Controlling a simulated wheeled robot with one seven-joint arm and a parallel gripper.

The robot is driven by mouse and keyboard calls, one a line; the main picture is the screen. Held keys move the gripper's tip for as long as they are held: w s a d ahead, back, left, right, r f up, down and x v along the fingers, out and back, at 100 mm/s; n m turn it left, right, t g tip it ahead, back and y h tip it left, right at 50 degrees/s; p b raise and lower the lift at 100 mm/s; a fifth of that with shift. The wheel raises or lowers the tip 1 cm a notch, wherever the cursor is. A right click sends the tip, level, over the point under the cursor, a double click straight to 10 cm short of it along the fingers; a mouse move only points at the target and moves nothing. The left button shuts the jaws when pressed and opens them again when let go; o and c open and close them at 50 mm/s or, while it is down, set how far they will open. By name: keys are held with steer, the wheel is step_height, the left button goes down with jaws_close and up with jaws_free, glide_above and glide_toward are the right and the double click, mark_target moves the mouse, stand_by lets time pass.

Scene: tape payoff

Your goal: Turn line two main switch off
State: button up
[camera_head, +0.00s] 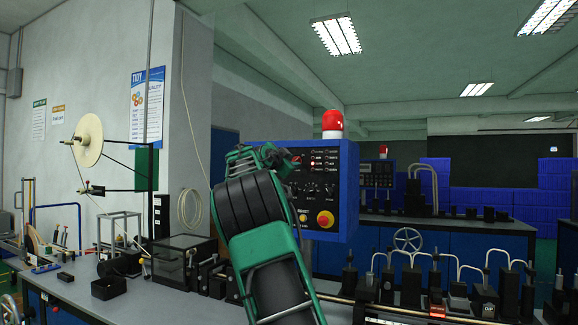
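A blue control box (353,190) with a red beacon (332,120) on top stands in the middle. Its black face (335,172) carries rows of small indicators, several dark knobs, and a red emergency-stop button on a yellow ring (325,219). My green and black arm covers the left part of this face. My gripper (280,155) is at the box's upper left, close to a small red part (296,159). I cannot tell whether it touches anything, or whether its fingers are open. I cannot tell which control is the line two main switch; labels are too small to read.
A second panel (378,173) with a red beacon stands farther back. A grey bench (75,291) with black fixtures and a tape reel (88,140) is at left. A row of black fixtures with white tubes (410,285) is at lower right. Blue crates (480,185) fill the back.

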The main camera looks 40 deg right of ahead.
steer(key=shift+w+d, duration=0.15)
steer(key=shift+d, duration=0.25)
jaws_close()
